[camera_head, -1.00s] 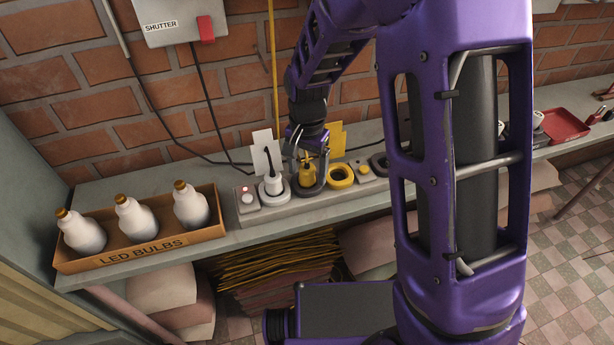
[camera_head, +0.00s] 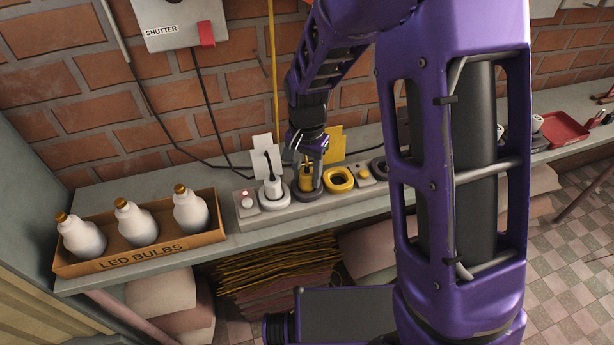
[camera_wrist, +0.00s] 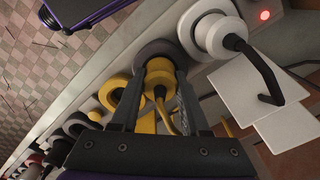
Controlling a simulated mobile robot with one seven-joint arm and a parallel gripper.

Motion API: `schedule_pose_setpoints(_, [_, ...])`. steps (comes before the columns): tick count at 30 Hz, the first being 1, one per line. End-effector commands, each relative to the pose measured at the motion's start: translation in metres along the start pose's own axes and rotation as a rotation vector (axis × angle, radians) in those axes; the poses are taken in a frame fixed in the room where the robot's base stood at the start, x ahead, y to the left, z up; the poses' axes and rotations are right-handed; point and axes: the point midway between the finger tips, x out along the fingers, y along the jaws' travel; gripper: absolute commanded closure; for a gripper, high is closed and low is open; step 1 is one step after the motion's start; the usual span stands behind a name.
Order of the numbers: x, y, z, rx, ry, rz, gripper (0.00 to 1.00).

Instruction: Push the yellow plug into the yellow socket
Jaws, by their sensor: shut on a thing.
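The yellow plug (camera_head: 305,178) stands at the dark grey socket (camera_head: 307,195) of the grey power strip, apart from the yellow socket. It also shows in the wrist view (camera_wrist: 158,76), with its yellow cord running back between the fingers. My gripper (camera_head: 312,172) is shut on the plug, a finger on each side; in the wrist view the gripper (camera_wrist: 160,82) partly hides it. The yellow socket (camera_head: 339,180), an empty-looking ring, is just right of the dark socket; in the wrist view the yellow socket (camera_wrist: 111,94) lies to the left.
A white plug (camera_head: 271,186) stands in the white socket left of my gripper, with white tags (camera_head: 267,157) behind. A strip switch glows red (camera_head: 246,197). A box of bulbs (camera_head: 150,258) stands at the left. A yellow tag (camera_head: 336,143) stands behind the gripper.

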Motion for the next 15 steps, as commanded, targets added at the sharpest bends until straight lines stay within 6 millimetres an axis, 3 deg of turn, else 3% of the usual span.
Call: schedule_pose_setpoints(15, [-0.087,0.000,-0.001,0.000,0.003,-0.003,1.00])
